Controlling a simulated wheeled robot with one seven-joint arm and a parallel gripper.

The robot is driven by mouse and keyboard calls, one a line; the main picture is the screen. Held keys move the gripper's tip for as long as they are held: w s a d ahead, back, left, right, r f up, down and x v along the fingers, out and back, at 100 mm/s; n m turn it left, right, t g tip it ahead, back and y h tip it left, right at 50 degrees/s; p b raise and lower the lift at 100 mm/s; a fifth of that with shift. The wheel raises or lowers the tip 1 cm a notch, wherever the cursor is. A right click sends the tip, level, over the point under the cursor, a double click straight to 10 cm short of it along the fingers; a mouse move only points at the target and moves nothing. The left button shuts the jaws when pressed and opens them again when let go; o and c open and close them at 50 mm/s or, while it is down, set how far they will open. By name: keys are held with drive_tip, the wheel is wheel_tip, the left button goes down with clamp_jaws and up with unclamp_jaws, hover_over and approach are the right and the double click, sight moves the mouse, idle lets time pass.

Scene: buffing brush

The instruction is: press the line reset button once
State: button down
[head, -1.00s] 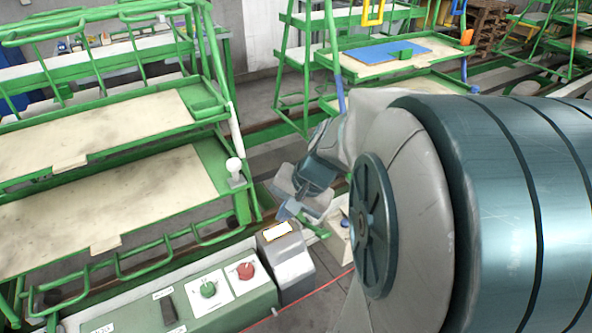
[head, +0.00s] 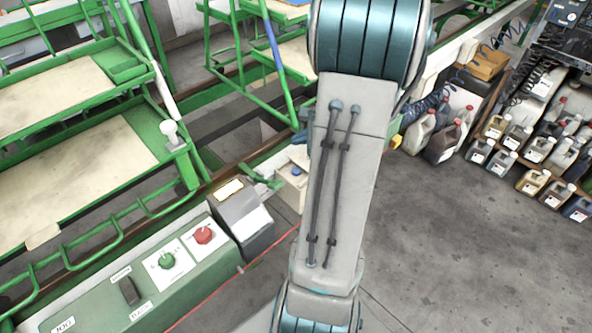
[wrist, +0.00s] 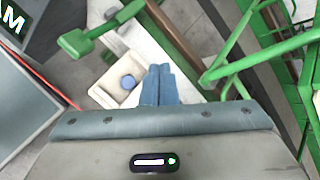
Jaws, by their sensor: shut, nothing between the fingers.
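A small white box with a round blue button (head: 296,170) on top stands beyond the grey box, left of my arm in the head view. In the wrist view the blue button (wrist: 127,81) sits in the pale box (wrist: 112,92), just left of my fingertips. No label on it is readable. My gripper (wrist: 160,70) is shut and empty, its blue fingers side by side. The fingertips look apart from the button, but their height above the box is unclear. In the head view my arm hides most of my gripper.
A green control panel (head: 140,284) carries a green button (head: 167,260), a red button (head: 204,235) and a black switch (head: 129,291). A grey box (head: 243,222) stands beside it. Green racks (head: 80,150) are at left. Several jugs (head: 520,150) stand at right. A green lever (wrist: 98,30) reaches near the white box.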

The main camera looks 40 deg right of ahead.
drive_tip(key=shift+f, duration=0.15)
drive_tip(key=b, duration=0.7)
hover_over(296, 171)
drive_tip(key=s, duration=0.1)
drive_tip(key=f, duration=0.7)
drive_tip(key=shift+d+f, duration=0.3)
drive_tip(key=shift+f, duration=0.45)
drive_tip(key=shift+f, duration=0.1)
idle(0.4)
drive_tip(key=shift+f+b, duration=0.35)
drive_tip(key=shift+b, duration=0.4)
drive_tip(key=shift+f+b, duration=0.45)
drive_tip(key=shift+b, duration=0.1)
idle(0.6)
drive_tip(key=shift+r+p, duration=0.6)
drive_tip(key=shift+r, duration=0.3)
drive_tip(key=shift+r, duration=0.1)
